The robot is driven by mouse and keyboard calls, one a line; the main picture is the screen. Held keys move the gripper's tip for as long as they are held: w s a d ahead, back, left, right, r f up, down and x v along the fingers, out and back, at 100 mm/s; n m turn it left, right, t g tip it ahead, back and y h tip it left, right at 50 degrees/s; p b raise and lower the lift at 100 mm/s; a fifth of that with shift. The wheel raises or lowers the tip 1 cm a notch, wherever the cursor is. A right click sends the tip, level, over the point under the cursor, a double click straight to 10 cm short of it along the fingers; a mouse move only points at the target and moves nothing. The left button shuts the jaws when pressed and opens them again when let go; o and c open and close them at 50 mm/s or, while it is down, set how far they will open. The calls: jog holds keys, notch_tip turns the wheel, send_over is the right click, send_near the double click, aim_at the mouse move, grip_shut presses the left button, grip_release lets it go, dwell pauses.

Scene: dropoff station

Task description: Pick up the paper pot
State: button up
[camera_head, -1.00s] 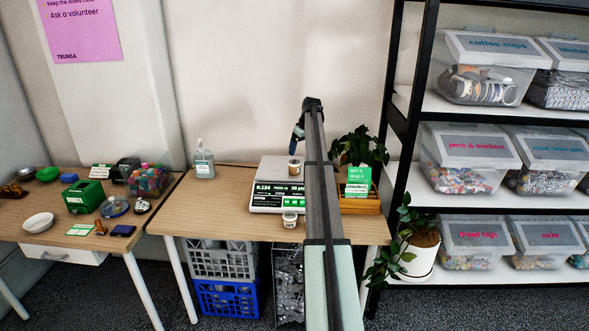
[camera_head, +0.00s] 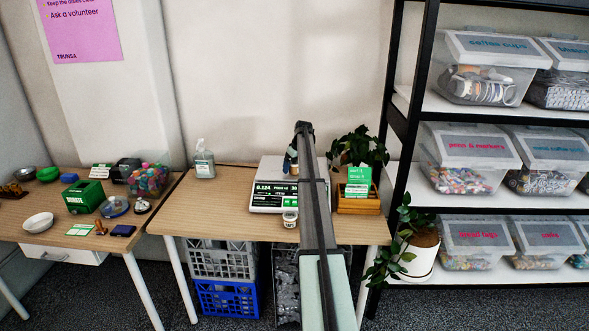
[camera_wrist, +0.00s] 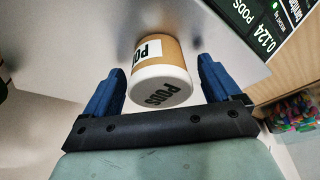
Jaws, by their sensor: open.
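The paper pot (camera_wrist: 181,55) is a brown cup with a white lid and a "PODS" label. It stands on the scale (camera_head: 267,198), whose display reads 0.124. My gripper (camera_wrist: 162,65) is open in the wrist view, with a blue finger on each side of the pot and visible gaps between. In the head view my gripper (camera_head: 290,161) is over the scale and mostly hides the pot. A second small pot labelled "TAPE" (camera_head: 290,218) stands in front of the scale.
A wooden box with a green card (camera_head: 358,190) and a plant (camera_head: 358,147) stand right of the scale. A pump bottle (camera_head: 204,160) is at the back left of the table. The table left of the scale is clear.

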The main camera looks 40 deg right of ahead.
jog(key=shift+f, duration=0.2)
jog(key=c, duration=1.2)
